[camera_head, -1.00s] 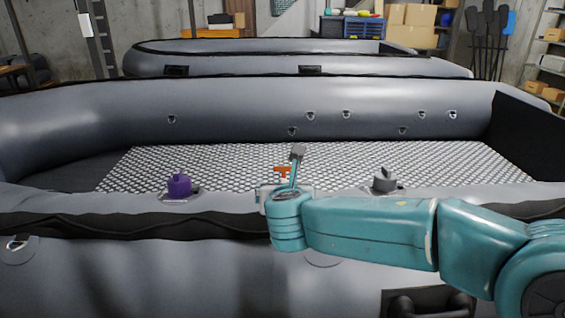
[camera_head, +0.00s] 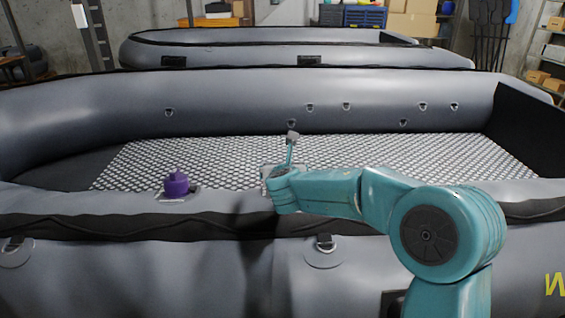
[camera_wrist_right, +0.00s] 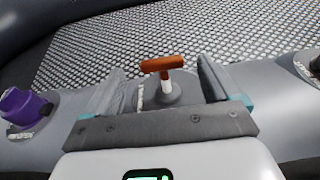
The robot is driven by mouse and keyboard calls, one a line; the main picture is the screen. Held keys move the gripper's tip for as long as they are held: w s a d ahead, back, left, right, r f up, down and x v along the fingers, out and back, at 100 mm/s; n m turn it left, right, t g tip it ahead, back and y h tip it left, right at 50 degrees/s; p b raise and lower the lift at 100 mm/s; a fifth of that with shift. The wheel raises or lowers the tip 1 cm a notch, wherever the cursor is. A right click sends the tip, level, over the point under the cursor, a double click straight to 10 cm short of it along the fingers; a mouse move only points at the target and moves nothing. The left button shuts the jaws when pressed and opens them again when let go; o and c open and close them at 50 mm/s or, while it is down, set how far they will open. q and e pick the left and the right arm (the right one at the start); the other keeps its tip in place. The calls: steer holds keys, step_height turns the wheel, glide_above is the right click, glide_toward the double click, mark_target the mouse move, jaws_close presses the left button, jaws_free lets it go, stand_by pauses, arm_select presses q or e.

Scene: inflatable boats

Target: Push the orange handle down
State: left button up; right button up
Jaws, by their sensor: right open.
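The fingers are wide apart with nothing held, and I see no contact with the handle. In the head view my right arm comes in from the right and its wrist (camera_head: 283,188) hides the handle. My left gripper is not in view.
A purple valve cap (camera_head: 176,185) sits left of the handle on the grey inflatable tube (camera_head: 90,203). The boat's patterned floor (camera_head: 400,160) beyond is clear. A second boat (camera_head: 240,55) lies behind, with shelves and boxes at the back.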

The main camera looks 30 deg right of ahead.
steer(key=x, duration=0.3)
steer(key=shift+w+d+f, duration=0.15)
steer(key=shift+f, duration=0.05)
steer(key=shift+r, duration=0.1)
steer(key=c, duration=1.5)
step_height(320, 180, down, 3)
steer(key=b, duration=0.3)
steer(key=shift+f+b, duration=0.25)
steer(key=shift+b, duration=0.05)
steer(key=shift+s, duration=0.25)
steer(key=o, duration=1.5)
steer(key=shift+s+r, duration=0.1)
steer(key=shift+r, duration=0.05)
steer(key=shift+a, duration=0.25)
